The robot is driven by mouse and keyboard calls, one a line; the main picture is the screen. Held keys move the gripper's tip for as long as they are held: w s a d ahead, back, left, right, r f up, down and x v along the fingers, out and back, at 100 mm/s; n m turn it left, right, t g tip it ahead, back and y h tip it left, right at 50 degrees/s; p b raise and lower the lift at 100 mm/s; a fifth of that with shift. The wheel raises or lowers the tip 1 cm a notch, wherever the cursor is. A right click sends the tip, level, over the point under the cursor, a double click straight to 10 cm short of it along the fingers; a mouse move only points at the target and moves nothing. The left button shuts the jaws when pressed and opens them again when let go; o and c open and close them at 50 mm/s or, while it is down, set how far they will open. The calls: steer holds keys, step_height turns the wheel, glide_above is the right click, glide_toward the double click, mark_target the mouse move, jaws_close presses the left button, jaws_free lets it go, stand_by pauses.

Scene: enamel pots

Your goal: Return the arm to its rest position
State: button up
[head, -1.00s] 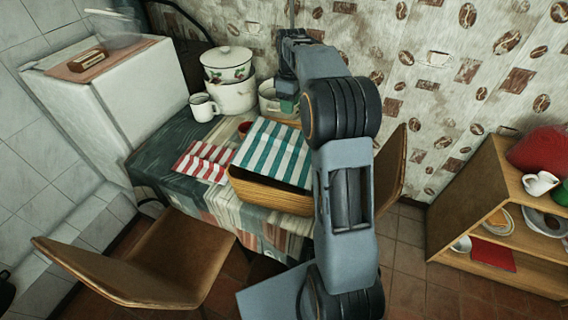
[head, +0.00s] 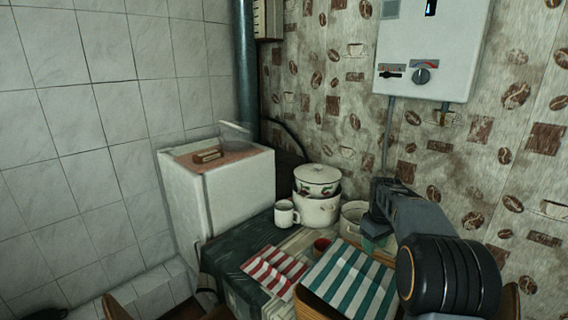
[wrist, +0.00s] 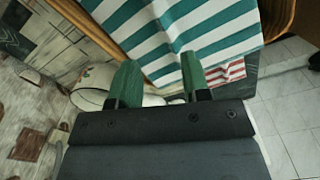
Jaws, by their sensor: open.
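My arm (head: 448,270) reaches over the right side of the table in the head view. My gripper (wrist: 160,82) shows in the wrist view with its two green fingers apart and nothing between them. In the head view the gripper (head: 376,242) is small and partly hidden by my own wrist, close to a pale pot (head: 352,215). In the wrist view a green-and-white striped cloth (wrist: 190,30) lies beyond the fingers, and a white pot (wrist: 90,98) shows beside the left finger. I cannot tell whether the fingers touch anything.
The table (head: 236,262) holds a lidded pot (head: 317,180) on a white pot (head: 316,212), a white mug (head: 286,214), a red cup (head: 321,246), a red-striped cloth (head: 272,270) and the green-striped cloth (head: 350,283). A white fridge (head: 240,187) stands left; a wall heater (head: 433,50) hangs above.

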steer(key=s+a+m+t, duration=0.1)
steer(key=s+a, duration=0.3)
steer(key=s, duration=0.4)
steer(key=s+a+r+m+t, duration=0.1)
steer(key=s+a, duration=0.3)
steer(key=s, duration=0.4)
steer(key=s+a+m+t, duration=0.2)
steer(key=s+a+m, duration=0.1)
steer(key=s, duration=0.6)
steer(key=shift+a+r, duration=0.2)
steer(key=shift+a, duration=0.2)
